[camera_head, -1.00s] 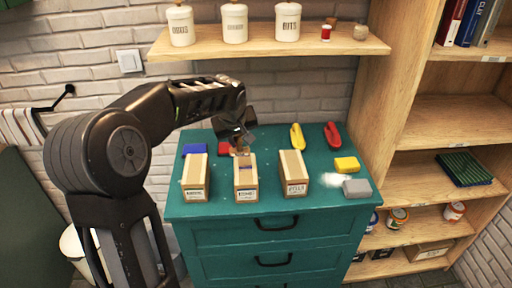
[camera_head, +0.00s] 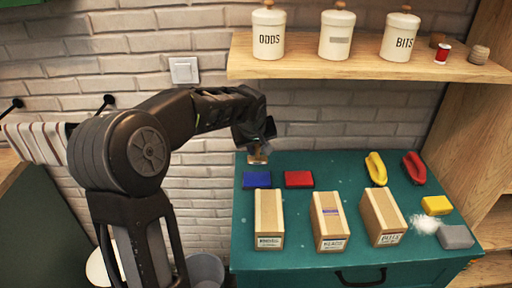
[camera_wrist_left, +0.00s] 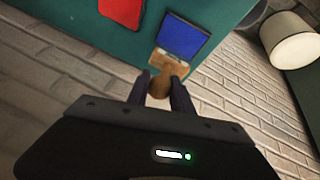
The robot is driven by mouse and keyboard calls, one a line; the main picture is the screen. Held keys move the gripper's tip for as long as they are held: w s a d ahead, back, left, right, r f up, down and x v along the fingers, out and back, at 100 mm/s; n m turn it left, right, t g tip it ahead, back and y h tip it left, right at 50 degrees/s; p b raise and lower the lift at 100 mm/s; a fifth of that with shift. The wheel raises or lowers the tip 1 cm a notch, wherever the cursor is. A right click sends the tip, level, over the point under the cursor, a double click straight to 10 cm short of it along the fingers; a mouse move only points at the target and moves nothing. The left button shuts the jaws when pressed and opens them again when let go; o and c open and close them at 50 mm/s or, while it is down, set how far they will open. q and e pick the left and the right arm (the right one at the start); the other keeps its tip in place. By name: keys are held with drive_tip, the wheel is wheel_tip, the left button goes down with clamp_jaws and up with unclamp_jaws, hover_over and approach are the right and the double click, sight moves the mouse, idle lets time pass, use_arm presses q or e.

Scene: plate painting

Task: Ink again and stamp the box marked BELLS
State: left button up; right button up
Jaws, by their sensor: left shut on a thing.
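My left gripper (camera_head: 256,146) is shut on a small wooden stamp (camera_head: 257,159) and holds it above the back left edge of the teal cabinet top, just behind the blue ink pad (camera_head: 257,180). In the left wrist view the stamp (camera_wrist_left: 168,65) sits between the fingers, close to the blue pad (camera_wrist_left: 183,38). A red ink pad (camera_head: 298,179) lies to the right.
A yellow handled thing (camera_head: 376,169) and a red one (camera_head: 414,168) lie at the back right. A yellow block (camera_head: 436,205) and a grey block (camera_head: 457,237) lie at the right. A shelf (camera_head: 360,66) with jars hangs above the cabinet (camera_head: 300,267).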

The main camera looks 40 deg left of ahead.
sight(257, 163)
use_arm(q)
drive_tip(key=shift+a+f, duration=0.15)
drive_tip(key=shift+f, duration=0.15)
drive_tip(key=shift+f+b, duration=1.8)
drive_tip(key=shift+f, duration=0.95)
drive_tip(key=shift+f+b, duration=0.5)
drive_tip(key=shift+b, duration=0.05)
drive_tip(key=shift+r, duration=0.1)
drive_tip(key=shift+r+p, duration=1.95)
drive_tip(key=shift+r, duration=1.5)
drive_tip(key=shift+s+f, duration=0.1)
